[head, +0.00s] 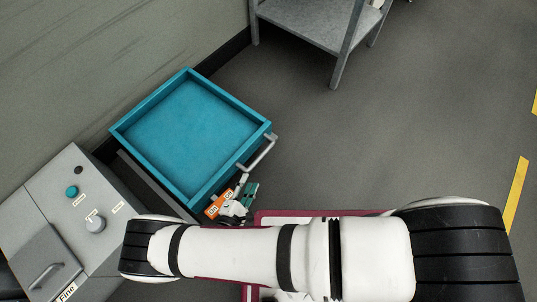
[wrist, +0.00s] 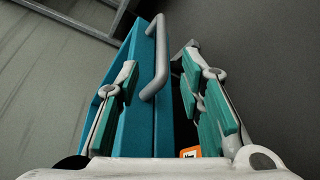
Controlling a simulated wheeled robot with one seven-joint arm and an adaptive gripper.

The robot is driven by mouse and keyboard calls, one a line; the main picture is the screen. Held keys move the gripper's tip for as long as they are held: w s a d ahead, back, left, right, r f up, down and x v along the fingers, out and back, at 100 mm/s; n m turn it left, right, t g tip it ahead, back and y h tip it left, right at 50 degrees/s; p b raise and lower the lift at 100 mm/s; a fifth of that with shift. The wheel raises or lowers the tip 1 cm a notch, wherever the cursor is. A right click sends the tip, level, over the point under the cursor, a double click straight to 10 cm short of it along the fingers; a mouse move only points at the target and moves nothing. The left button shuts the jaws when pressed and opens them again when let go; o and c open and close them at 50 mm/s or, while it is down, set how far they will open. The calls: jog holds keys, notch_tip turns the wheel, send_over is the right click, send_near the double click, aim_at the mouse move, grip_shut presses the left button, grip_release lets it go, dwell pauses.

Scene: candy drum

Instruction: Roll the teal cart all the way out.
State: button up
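The teal cart (head: 190,130) is an empty, shallow open tray left of centre in the head view. Its grey bar handle (head: 262,152) is on the right side, towards me. My gripper (head: 246,187) is just below the handle's near end in the head view. In the wrist view, the cart (wrist: 138,125) stands ahead, and the handle (wrist: 160,60) shows between my two teal-padded fingers (wrist: 160,72). The fingers are spread apart and hold nothing. I cannot tell whether the handle is within their reach. My arm hides the floor below the cart.
A grey control panel (head: 75,215) with knobs and a teal button stands left of the cart. An orange label (head: 218,204) is beside my gripper. A grey metal table (head: 310,28) stands at the back. Open floor (head: 410,120) lies to the right.

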aim_at(260, 160)
jog(key=b+x, duration=0.2)
jog(key=x, duration=0.5)
jog(key=b+x, duration=0.2)
jog(key=x, duration=0.5)
jog(key=shift+s+d+f, duration=0.1)
jog(key=shift+f, duration=0.1)
jog(key=shift+c, duration=0.4)
grip_shut()
